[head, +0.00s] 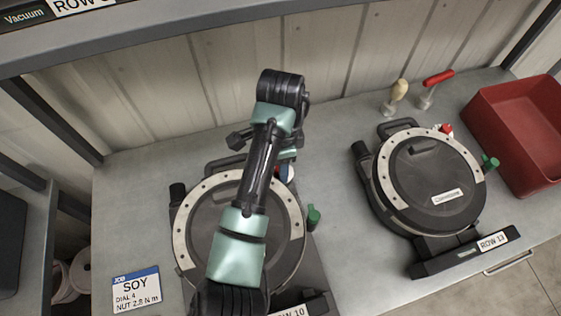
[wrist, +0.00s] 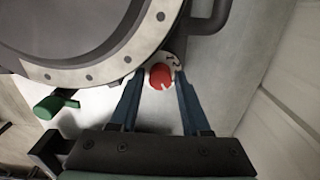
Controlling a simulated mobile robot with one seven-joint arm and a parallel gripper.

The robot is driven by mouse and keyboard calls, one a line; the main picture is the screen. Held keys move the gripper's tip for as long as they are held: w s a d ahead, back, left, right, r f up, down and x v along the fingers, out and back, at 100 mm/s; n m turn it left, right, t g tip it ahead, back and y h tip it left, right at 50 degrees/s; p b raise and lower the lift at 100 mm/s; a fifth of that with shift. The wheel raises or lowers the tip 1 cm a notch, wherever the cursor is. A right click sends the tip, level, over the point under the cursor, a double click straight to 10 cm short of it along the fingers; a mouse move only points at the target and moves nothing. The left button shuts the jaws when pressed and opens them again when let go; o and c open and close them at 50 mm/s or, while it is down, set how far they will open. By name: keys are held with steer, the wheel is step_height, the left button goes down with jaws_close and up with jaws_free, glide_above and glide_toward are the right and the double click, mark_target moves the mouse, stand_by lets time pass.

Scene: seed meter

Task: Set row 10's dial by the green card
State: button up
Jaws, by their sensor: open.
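The row 10 meter (head: 185,222) is a dark round housing with a pale bolted ring, partly hidden under my arm in the head view. Its dial is a red knob (wrist: 161,76) on a white numbered plate (wrist: 174,60), at the ring's edge in the wrist view. My gripper (wrist: 158,84) is open, with one finger on each side of the knob; whether they touch it I cannot tell. The knob's setting is too small to read. A card (head: 136,291) with a blue header reads SOY, DIAL 4, NUT 2.8 N m. No green card shows.
A green knob (head: 313,217) sticks out at the row 10 meter's right. The row 13 meter (head: 430,185) stands to the right, with a red bin (head: 520,130) beyond it. Wooden-handled (head: 397,92) and red-handled (head: 437,79) tools stand behind. A shelf (head: 160,30) crosses above.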

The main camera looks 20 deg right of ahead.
steer(key=shift+f, duration=0.1)
jaws_close()
